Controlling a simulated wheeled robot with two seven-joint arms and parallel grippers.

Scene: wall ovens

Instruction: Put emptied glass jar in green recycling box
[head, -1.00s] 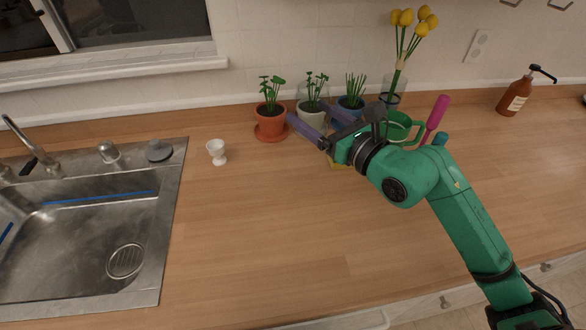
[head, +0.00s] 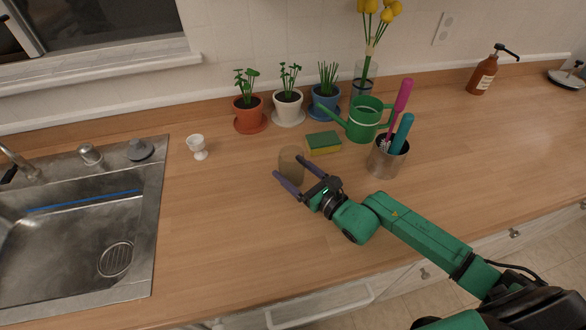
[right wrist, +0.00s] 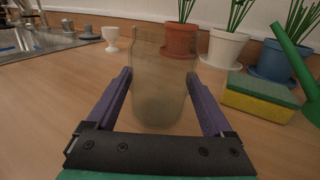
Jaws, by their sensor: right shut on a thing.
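The glass jar (head: 291,163) is see-through with a brownish tint. In the head view it shows between the fingers of my right gripper (head: 287,166), left of the sponge. In the right wrist view the jar (right wrist: 163,85) stands upright between the two purple fingers of my right gripper (right wrist: 160,78), which is shut on it. No contents can be made out inside. I cannot tell whether its base touches the counter. My left gripper is not in view. No green recycling box shows in either view.
The wooden counter (head: 225,235) is clear around the jar. A white egg cup (head: 197,146) stands left, near the sink (head: 75,240). Behind are a sponge (head: 323,143), several potted plants (head: 288,103) and a green watering can (head: 365,120). A metal utensil cup (head: 387,160) stands close right.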

